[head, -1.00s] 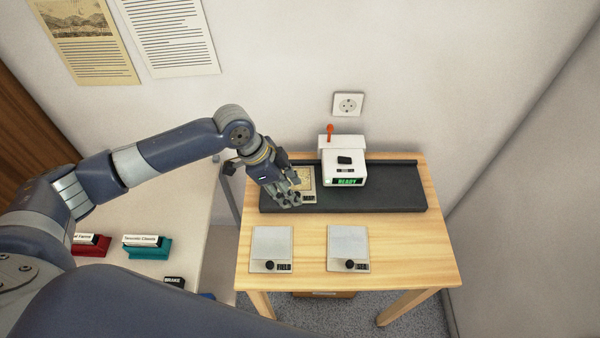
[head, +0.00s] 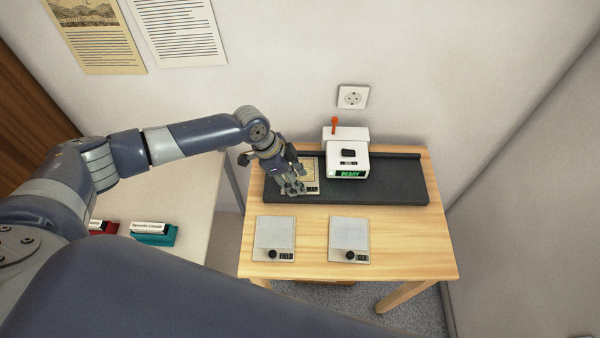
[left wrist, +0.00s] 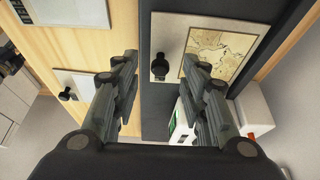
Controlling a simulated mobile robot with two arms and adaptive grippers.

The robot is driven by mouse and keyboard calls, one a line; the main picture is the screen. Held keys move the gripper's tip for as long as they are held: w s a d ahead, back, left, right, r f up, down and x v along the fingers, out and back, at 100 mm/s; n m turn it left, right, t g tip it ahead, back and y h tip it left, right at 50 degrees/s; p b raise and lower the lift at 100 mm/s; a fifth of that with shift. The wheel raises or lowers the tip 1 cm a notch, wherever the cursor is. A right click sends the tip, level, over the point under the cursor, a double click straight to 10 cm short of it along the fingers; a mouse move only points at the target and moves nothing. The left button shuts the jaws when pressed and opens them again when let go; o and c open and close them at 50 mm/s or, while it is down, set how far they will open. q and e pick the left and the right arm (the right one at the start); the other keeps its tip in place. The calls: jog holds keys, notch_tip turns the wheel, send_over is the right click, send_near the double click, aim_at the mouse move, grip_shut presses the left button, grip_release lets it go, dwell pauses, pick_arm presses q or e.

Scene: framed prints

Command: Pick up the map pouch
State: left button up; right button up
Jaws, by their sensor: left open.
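The map pouch (head: 310,176) is a flat pale pouch with a tan map print and a label reading MAP. It lies on the left part of the dark mat (head: 390,190), partly hidden by my left gripper in the head view. My left gripper (head: 293,190) is open and empty above the pouch's left side. In the left wrist view the pouch (left wrist: 218,52) shows beyond the fingers. Its black knob (left wrist: 160,66) appears between the fingertips of the gripper (left wrist: 161,64), not gripped. My right gripper is not in view.
A white device (head: 348,162) with an orange lever and a READY display stands just right of the pouch. Two similar pouches, one labelled FIELD (head: 274,236) and another (head: 349,238), lie on the wooden table (head: 400,250) in front. A teal stand (head: 155,236) is on the left counter.

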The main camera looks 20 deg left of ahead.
pick_arm(q)
jog(key=shift+x, duration=1.15)
grip_shut()
jog(key=shift+r, duration=0.15)
